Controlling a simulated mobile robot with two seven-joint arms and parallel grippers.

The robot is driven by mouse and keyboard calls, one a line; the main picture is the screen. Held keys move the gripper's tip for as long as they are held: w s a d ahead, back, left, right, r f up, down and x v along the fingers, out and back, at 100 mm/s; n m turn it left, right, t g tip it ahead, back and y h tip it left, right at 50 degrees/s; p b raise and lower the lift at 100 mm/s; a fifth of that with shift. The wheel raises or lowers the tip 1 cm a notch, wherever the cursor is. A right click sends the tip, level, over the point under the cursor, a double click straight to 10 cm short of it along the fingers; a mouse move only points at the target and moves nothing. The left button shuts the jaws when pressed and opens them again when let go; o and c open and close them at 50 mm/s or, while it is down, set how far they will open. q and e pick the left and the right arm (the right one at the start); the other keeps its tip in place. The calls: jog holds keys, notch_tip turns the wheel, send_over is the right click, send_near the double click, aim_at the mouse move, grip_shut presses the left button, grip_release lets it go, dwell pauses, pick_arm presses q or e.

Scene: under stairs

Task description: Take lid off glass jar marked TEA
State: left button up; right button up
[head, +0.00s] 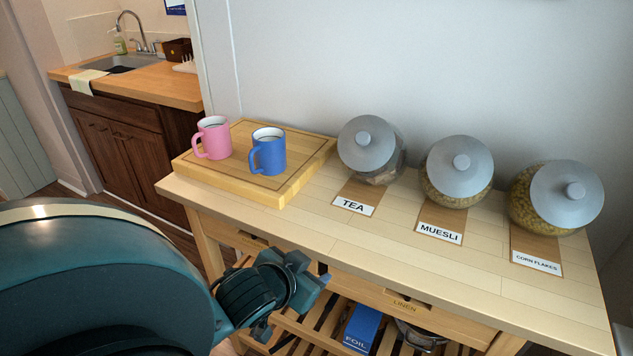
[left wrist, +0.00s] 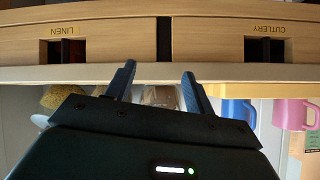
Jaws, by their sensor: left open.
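The TEA jar (head: 388,172) is a round glass jar with dark contents, standing on the wooden cart top behind a card marked TEA (head: 354,206). Its grey round lid (head: 366,145), with a knob, sits on it. My left gripper (head: 318,279) is below and in front of the cart top, near the drawer fronts, apart from the jar. Its fingers (left wrist: 158,82) are open and empty in the left wrist view, which shows the scene upside down. My right gripper is in neither view.
A MUESLI jar (head: 457,176) and a CORN FLAKES jar (head: 553,198) stand to the right. A wooden board (head: 298,164) with a pink mug (head: 213,138) and a blue mug (head: 270,153) lies to the left. The LINEN drawer (left wrist: 84,48) and CUTLERY drawer (left wrist: 248,48) look shut.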

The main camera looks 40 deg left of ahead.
pick_arm(q)
jog(key=w+a+r+t, duration=0.3)
jog(key=w+r, duration=0.1)
jog(key=r, duration=0.3)
jog(key=m+t+h, duration=0.1)
jog(key=t, duration=0.3)
send_near(359, 143)
jog(key=w, duration=0.3)
jog(key=w+p, duration=0.1)
jog(key=w, duration=0.5)
jog(key=shift+w+a+f+p, duration=0.1)
jog(key=shift+a+p, duration=0.3)
jog(key=shift+c, duration=0.2)
grip_shut()
